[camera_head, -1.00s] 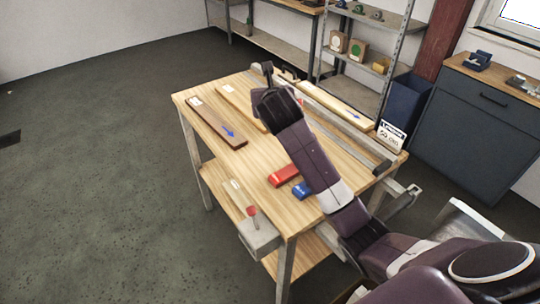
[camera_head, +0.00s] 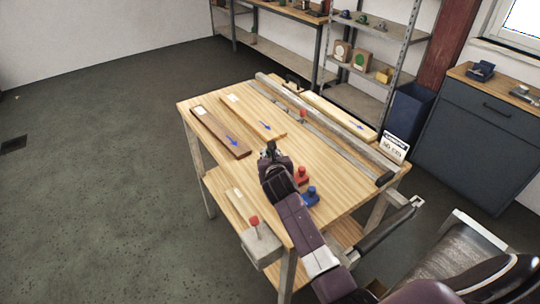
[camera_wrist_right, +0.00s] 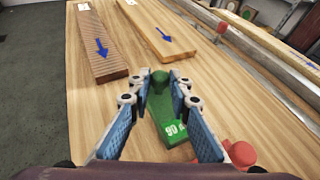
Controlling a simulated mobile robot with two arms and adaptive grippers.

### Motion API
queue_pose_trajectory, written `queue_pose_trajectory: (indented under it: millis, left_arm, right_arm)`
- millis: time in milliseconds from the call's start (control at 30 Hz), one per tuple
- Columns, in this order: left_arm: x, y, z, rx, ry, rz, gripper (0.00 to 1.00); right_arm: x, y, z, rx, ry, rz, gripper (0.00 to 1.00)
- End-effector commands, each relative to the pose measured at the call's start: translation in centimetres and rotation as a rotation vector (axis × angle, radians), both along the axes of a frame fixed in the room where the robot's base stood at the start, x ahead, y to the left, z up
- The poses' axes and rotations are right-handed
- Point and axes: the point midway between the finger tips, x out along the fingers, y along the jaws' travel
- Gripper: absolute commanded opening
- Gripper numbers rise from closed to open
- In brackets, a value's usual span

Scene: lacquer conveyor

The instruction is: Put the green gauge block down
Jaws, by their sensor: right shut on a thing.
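The green gauge block (camera_wrist_right: 168,118), with a round green knob and a white "90" mark, is between the fingers of my right gripper (camera_wrist_right: 160,98) in the right wrist view. The gripper is shut on it. I cannot tell whether the block touches the tabletop. My left gripper is not in view.
A red block (camera_head: 302,177) and a blue block (camera_head: 308,196) stand close to my right gripper. A dark board (camera_head: 220,132) and pale boards (camera_head: 252,116) lie farther back. A metal rail (camera_head: 325,132) crosses the table. Bare tabletop lies around the gripper.

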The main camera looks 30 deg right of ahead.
Motion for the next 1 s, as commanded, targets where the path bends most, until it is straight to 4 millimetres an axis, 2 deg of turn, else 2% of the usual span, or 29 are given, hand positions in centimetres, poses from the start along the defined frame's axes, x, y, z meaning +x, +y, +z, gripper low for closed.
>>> queue_pose_trajectory:
  millis: [100,400,433,567,867,1000]
  left_arm:
    - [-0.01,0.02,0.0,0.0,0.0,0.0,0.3]
    - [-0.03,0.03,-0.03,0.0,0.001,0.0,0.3]
    - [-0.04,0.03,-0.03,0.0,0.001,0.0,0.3]
    - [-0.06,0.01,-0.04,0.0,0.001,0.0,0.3]
    - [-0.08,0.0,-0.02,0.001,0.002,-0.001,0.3]
    - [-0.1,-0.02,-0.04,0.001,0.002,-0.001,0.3]
  right_arm:
    - [0.03,0.05,-0.86,-0.001,-0.003,0.001,0.0]
    - [0.04,0.02,-0.98,-0.002,-0.004,0.002,0.0]
    - [-0.01,0.02,-1.11,0.0,-0.001,0.0,0.2]
    - [-0.01,0.02,-1.09,0.0,-0.001,0.0,0.34]
    - [-0.01,0.04,-0.98,0.0,-0.001,0.0,0.35]
    - [-0.65,0.18,-0.76,-0.002,-0.001,0.0,0.35]
